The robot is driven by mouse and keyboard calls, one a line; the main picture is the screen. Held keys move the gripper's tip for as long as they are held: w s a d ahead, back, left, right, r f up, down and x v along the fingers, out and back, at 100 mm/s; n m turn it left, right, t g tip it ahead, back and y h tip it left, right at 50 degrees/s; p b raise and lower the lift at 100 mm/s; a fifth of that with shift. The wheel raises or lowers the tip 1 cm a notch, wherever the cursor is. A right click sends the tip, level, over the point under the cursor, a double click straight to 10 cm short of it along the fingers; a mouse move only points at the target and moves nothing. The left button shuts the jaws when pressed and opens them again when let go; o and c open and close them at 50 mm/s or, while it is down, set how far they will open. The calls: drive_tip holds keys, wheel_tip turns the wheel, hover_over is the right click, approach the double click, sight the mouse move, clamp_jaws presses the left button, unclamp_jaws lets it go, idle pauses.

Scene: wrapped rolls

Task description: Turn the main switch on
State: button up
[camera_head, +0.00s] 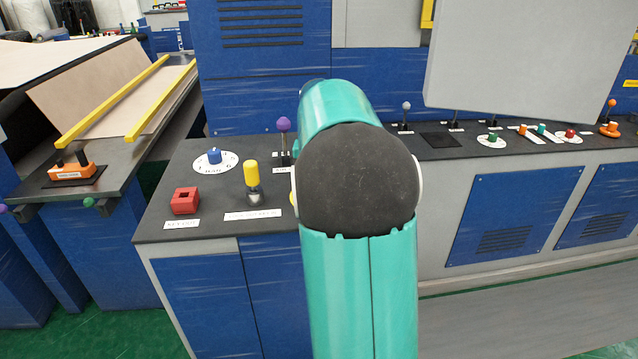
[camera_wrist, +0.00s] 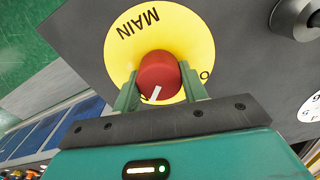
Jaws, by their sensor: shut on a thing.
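The main switch is a red round knob (camera_wrist: 157,72) with a white mark on its face. It sits on a yellow disc (camera_wrist: 193,35) lettered MAIN in the wrist view. Another letter at the disc's right edge is partly covered. My gripper (camera_wrist: 159,84) has a green finger on each side of the knob and is shut on it. The white mark points down and slightly left in that view. In the head view my teal arm hides the knob and my gripper.
A dark-topped console (camera_head: 210,225) carries a red square block (camera_head: 185,201), a yellow-capped knob (camera_head: 251,174), a blue dial knob (camera_head: 214,156) and a purple-balled lever (camera_head: 284,125). A large grey panel (camera_head: 530,60) stands behind at right. More small controls line the bench at right.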

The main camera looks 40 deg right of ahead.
drive_tip(key=o, duration=1)
drive_tip(key=shift+r, duration=0.15)
wheel_tip(320, 180, up, 14)
drive_tip(key=shift+f, duration=0.2)
